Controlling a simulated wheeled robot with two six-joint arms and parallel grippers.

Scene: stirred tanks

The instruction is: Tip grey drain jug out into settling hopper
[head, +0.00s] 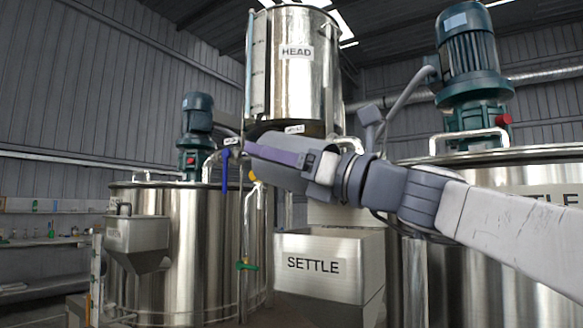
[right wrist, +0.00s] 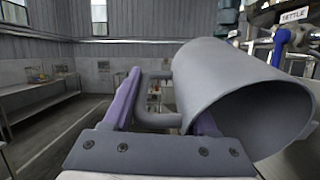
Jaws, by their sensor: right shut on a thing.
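The grey drain jug (right wrist: 222,85) fills much of the right wrist view. It lies tipped over on its side, with its open mouth towards the lower right and no contents visible. My right gripper (right wrist: 160,105) has its purple fingers on either side of the jug's handle and is shut on it. In the head view the right gripper (head: 262,152) and the jug (head: 282,139) are at the centre, above the settling hopper (head: 352,266), a square metal bin marked SETTLE. The jug appears apart from the hopper. My left gripper is out of view.
A tall tank marked HEAD (head: 292,75) stands behind the jug. A left tank (head: 185,235) carries a small metal hopper (head: 138,235). A vertical pipe with a green-handled valve (head: 246,265) stands near the gripper. A large tank (head: 490,255) is at right.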

